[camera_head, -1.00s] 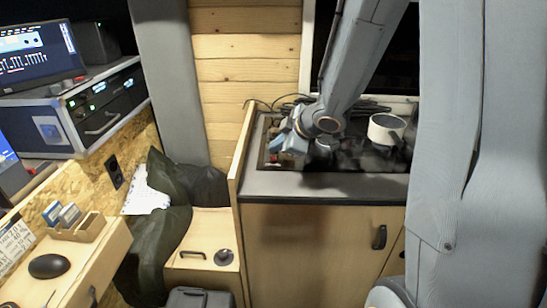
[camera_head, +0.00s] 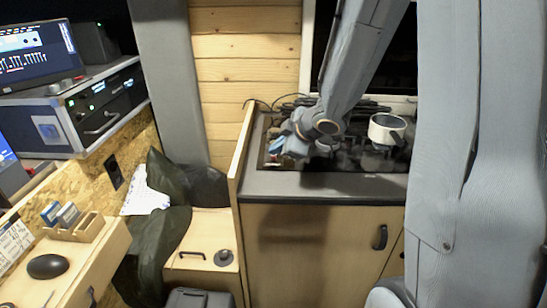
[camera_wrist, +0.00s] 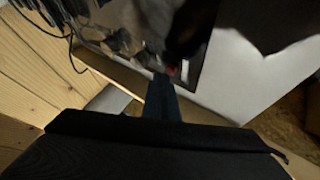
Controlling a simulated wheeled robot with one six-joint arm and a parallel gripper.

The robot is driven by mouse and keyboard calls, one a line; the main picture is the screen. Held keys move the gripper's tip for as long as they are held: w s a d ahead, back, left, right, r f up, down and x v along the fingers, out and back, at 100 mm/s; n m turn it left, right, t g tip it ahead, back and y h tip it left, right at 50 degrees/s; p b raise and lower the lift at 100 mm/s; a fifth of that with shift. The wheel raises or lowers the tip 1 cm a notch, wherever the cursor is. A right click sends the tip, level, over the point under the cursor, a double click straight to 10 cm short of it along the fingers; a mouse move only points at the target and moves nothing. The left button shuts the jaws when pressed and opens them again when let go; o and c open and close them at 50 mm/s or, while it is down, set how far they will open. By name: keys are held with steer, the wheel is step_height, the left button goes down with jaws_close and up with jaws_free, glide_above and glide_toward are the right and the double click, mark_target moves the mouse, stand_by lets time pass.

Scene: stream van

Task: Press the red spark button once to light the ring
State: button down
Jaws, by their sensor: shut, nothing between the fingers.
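The red spark button (camera_wrist: 171,70) shows in the wrist view as a small red patch just beyond my fingertips, at the edge of the dark hob. My gripper (camera_wrist: 160,84) is shut and empty, with its fingers pointing at the red patch. I cannot tell whether they touch it. In the head view my gripper (camera_head: 284,150) is low over the left front of the hob (camera_head: 345,160), and the button is not clear there. The burner ring cannot be made out clearly, and I see no flame.
A pale pot (camera_head: 386,129) stands on the right of the hob. Dark cables (camera_head: 292,103) lie behind it. A wooden side panel (camera_head: 240,150) rises close to the left of my gripper. The grey counter front edge (camera_head: 320,186) is clear.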

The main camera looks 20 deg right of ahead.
steer(key=shift+f+b, duration=0.3)
steer(key=shift+f, duration=0.15)
stand_by(0.3)
steer(key=shift+r, duration=0.2)
steer(key=shift+r+p, duration=0.7)
steer(key=shift+p, duration=0.35)
step_height(320, 180, up, 5)
steer(key=p, duration=0.5)
steer(key=shift+p, duration=0.35)
